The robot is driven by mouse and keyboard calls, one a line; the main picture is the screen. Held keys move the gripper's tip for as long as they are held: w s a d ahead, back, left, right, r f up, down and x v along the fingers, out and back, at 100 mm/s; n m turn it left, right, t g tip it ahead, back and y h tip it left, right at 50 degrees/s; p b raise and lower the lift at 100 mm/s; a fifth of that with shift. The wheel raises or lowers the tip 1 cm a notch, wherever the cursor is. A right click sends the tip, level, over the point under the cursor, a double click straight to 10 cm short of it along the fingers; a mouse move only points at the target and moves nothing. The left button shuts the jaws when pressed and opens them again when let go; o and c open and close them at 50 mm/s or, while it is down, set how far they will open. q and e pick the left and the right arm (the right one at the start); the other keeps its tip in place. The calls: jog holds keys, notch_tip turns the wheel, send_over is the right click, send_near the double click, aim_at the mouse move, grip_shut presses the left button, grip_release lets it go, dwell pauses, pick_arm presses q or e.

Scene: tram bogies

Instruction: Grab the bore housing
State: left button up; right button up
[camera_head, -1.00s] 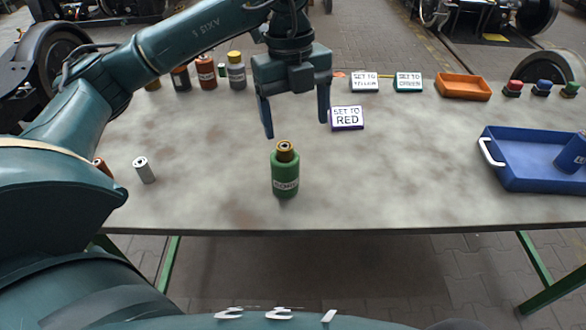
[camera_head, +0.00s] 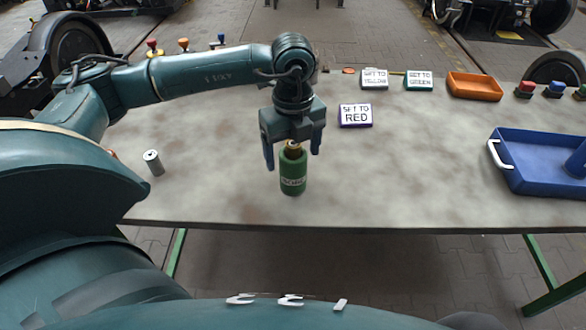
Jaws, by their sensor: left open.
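The gripper body partly hides the brass top. Whether the fingers touch the housing cannot be told. My right gripper is not in view.
A grey metal cylinder (camera_head: 153,163) stands to the left. Signs reading SET TO RED (camera_head: 355,115), yellow (camera_head: 374,79) and green (camera_head: 419,81) lie behind. An orange tray (camera_head: 474,86) is at back right, a blue tray (camera_head: 520,177) at right. The table (camera_head: 400,185) between is clear.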

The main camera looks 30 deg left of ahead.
pick_arm(q)
jog(key=shift+f, duration=0.7)
jog(key=shift+c, duration=0.5)
